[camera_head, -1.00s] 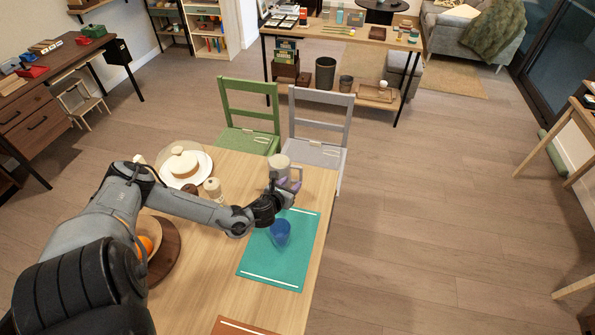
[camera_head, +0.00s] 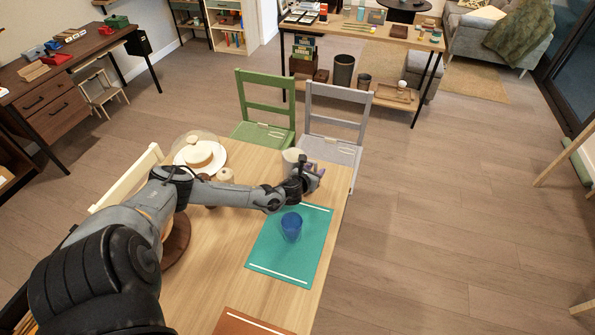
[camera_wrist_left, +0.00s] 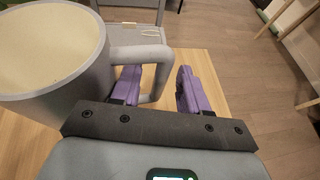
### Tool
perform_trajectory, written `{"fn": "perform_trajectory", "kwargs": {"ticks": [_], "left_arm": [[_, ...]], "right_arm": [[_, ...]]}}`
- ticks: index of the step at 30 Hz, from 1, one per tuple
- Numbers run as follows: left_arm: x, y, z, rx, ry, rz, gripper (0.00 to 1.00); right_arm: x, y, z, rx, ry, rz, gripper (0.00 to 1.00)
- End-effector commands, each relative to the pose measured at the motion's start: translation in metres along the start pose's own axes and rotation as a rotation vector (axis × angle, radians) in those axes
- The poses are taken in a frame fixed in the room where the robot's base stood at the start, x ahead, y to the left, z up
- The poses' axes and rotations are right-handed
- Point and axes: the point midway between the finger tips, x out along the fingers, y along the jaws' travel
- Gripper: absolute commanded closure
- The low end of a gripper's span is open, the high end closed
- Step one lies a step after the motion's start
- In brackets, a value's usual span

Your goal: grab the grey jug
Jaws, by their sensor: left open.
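The grey jug (camera_head: 291,156) stands on the wooden table's far right part, partly hidden behind my left gripper (camera_head: 314,173) in the head view. In the left wrist view the jug (camera_wrist_left: 55,75) fills the upper left, its pale inside showing and its squared handle (camera_wrist_left: 140,54) pointing right. My left gripper (camera_wrist_left: 158,92) is open, with purple fingers. The outer bar of the handle appears between the two fingers, with the left finger on the jug side, inside the loop. A gap shows between the bar and the right finger. My right gripper is not in view.
A blue cup (camera_head: 291,227) stands on a teal placemat (camera_head: 268,256) in front of the jug. A cake on a white plate (camera_head: 220,155) is to the left. A green chair (camera_head: 264,132) and a grey chair (camera_head: 334,147) stand beyond the table edge.

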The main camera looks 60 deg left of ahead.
Motion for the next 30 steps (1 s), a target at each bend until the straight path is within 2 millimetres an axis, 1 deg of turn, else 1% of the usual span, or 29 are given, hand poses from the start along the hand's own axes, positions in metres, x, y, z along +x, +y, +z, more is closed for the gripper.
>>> {"fn": "perform_trajectory", "kwargs": {"ticks": [3,8,9,11,15,17,18,30], "left_arm": [[0.0044,0.0002,0.0004,0.000,-0.001,0.000,0.56],[0.0042,0.0002,0.0005,0.000,0.000,-0.001,0.56],[0.0042,0.0002,0.0005,0.000,0.000,0.000,0.57],[0.0041,0.0003,0.0005,0.000,0.000,0.000,0.66],[0.0041,0.0003,0.0004,0.000,0.000,0.000,0.88],[0.0040,0.0003,0.0004,0.000,0.000,0.000,0.97],[0.0040,0.0003,0.0004,0.000,0.000,0.000,1.00],[0.0040,0.0003,0.0004,0.000,0.000,0.000,1.00]], "right_arm": [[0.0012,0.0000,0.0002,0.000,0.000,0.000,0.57],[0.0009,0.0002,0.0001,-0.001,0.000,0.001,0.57],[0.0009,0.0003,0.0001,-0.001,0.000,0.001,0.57],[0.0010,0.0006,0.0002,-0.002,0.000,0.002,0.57],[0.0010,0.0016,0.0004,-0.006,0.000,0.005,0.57],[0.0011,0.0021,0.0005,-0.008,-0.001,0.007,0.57],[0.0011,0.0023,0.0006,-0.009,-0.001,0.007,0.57],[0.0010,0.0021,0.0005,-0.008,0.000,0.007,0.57]]}}
